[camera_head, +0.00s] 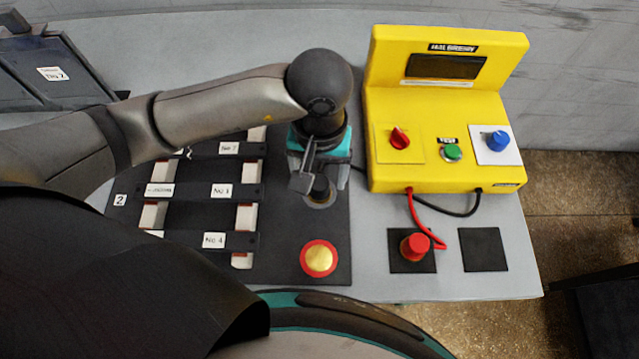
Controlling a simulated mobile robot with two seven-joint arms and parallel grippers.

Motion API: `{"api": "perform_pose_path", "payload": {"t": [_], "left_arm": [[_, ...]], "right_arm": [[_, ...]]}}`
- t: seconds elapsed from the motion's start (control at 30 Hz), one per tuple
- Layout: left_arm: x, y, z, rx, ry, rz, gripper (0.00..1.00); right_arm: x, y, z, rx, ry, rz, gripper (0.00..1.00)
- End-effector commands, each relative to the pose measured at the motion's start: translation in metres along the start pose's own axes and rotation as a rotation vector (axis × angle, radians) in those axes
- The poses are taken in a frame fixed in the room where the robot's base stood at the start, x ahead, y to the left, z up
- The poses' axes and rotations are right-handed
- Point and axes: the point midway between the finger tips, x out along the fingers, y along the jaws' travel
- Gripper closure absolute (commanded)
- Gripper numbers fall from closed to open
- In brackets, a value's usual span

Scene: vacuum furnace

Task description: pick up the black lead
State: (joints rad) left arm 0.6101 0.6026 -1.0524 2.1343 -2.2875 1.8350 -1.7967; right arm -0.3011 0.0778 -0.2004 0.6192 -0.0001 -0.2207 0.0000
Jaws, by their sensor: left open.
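The black lead's plug (321,189) stands upright on a grey round contact (320,203) on the dark panel. Its black cable (455,213) comes from the right socket of the yellow tester (445,110) and passes behind the red cable. A short dark stretch of cable also shows between the gripper and the tester. My left gripper (322,180) points down over the plug, with a finger on each side of it. The gripper is open; I cannot tell whether the fingers touch the plug. The plug's upper part is hidden by the gripper. My right gripper is not in view.
The red lead's plug (415,246) stands on a black square pad; an empty black pad (483,249) is to its right. A gold contact with a red ring (319,258) lies in front of the gripper. Numbered dark bars (210,241) are to the left, partly under my arm.

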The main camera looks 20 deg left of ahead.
Motion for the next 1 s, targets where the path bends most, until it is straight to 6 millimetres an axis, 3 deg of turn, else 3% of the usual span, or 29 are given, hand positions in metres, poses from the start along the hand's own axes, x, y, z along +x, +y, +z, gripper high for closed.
{"api": "perform_pose_path", "payload": {"t": [0.2,0.47,1.0], "left_arm": [[0.025,0.001,0.0,-0.001,0.0,0.001,0.22],[0.026,0.001,-0.001,0.0,0.002,0.002,0.23],[0.026,0.001,-0.001,0.0,0.001,0.001,0.84]], "right_arm": [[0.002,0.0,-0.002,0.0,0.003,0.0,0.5],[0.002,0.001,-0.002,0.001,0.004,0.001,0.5],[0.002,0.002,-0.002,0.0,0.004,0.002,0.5]]}}
